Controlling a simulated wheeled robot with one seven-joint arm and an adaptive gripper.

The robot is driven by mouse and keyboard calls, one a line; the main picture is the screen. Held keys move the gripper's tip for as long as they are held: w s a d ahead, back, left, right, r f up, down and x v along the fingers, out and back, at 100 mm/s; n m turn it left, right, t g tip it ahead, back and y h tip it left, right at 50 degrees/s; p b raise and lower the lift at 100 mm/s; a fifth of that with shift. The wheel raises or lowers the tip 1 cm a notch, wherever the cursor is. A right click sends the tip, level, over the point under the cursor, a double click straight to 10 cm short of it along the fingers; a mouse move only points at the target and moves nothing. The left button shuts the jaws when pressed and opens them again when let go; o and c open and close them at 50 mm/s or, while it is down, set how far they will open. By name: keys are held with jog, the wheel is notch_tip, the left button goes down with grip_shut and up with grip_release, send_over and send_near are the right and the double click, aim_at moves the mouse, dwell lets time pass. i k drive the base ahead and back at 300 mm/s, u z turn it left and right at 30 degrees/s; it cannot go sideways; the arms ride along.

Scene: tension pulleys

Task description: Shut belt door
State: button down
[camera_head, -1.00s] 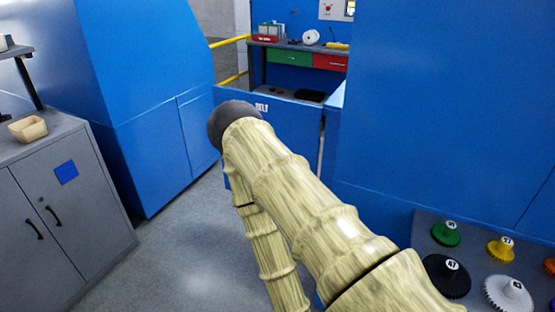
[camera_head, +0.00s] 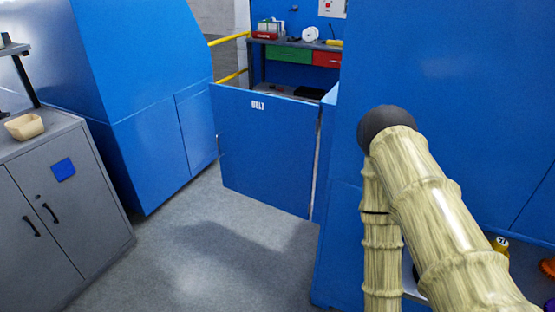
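The belt door (camera_head: 262,155) is a low blue panel with a white "BELT" label near its top, at the centre of the head view. It spans the opening between the blue machine on the left and the tall blue cabinet on the right. A thin pale line runs down its right edge. I cannot tell whether it is fully shut. My wood-patterned arm is at the right, in front of the tall cabinet, with a dark round joint at its top. It appears apart from the door. My gripper is out of view below.
Tall blue cabinet (camera_head: 440,75) and blue machine (camera_head: 150,90) flank the door. A grey cupboard (camera_head: 60,215) with a tan bowl (camera_head: 24,127) stands left. Behind the door is a workbench (camera_head: 290,45) with yellow rails (camera_head: 230,40). The grey floor (camera_head: 215,235) before the door is clear.

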aim_at(266, 143)
jog(key=z, duration=0.05)
jog(key=k, duration=0.5)
jog(key=u, duration=1.2)
jog(key=i, duration=0.9)
jog(key=u, duration=0.55)
jog(key=i, duration=1.1)
jog(key=z, duration=1)
jog(key=i, duration=0.6)
jog(key=z, duration=0.55)
